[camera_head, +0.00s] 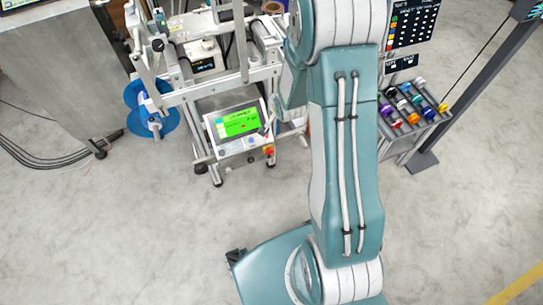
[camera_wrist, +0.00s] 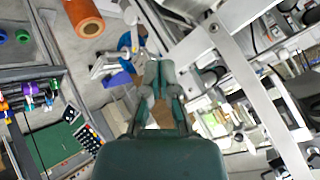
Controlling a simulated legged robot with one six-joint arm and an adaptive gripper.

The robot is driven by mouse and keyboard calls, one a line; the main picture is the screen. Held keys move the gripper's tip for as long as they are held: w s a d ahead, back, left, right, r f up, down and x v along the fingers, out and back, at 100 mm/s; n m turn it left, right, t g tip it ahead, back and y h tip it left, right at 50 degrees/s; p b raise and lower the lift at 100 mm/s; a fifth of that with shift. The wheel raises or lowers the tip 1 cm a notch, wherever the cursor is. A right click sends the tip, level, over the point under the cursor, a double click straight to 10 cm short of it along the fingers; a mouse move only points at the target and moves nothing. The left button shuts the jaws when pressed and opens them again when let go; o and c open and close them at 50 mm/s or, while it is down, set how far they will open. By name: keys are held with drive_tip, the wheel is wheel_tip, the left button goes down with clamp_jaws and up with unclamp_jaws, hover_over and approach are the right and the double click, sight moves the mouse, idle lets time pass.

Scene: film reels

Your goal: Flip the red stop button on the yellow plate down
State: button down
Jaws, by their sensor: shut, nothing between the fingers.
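The red stop button (camera_head: 268,150) is a small red spot with a little yellow around it, at the lower right corner of the control panel (camera_head: 224,149) in the head view. It is too small there to tell its position. I cannot make out the button in the wrist view. My gripper (camera_wrist: 158,68) shows in the wrist view with its grey fingers together and nothing held. In the head view my arm hides most of the gripper, so its distance from the button is unclear.
The panel with its green screen (camera_head: 240,122) sits on a metal frame machine (camera_head: 190,95). A blue reel (camera_head: 152,110) is at its left. A rack of coloured spools (camera_head: 412,103) stands to the right. A dark post (camera_head: 470,90) rises beyond. The front floor is clear.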

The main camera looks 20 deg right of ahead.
drive_tip(key=m, duration=0.2)
hover_over(270, 153)
drive_tip(key=s+d, duration=0.1)
drive_tip(key=s, duration=0.2)
wheel_tip(270, 153, down, 9)
wheel_tip(270, 153, down, 8)
drive_tip(key=s+f+m+t, duration=0.1)
drive_tip(key=s+m, duration=0.1)
drive_tip(key=s, duration=0.1)
drive_tip(key=s+a+f+m+t, duration=0.1)
drive_tip(key=s+f+m, duration=0.3)
drive_tip(key=s+f, duration=0.5)
wheel_tip(270, 153, down, 2)
drive_tip(key=shift+a+m+t+y, duration=0.2)
drive_tip(key=shift+m+t+y, duration=0.2)
drive_tip(key=shift+t, duration=0.1)
drive_tip(key=shift+w, duration=0.1)
drive_tip(key=w+r+x, duration=0.1)
drive_tip(key=x, duration=1.2)
drive_tip(key=shift+r, duration=0.2)
drive_tip(key=shift+w, duration=0.2)
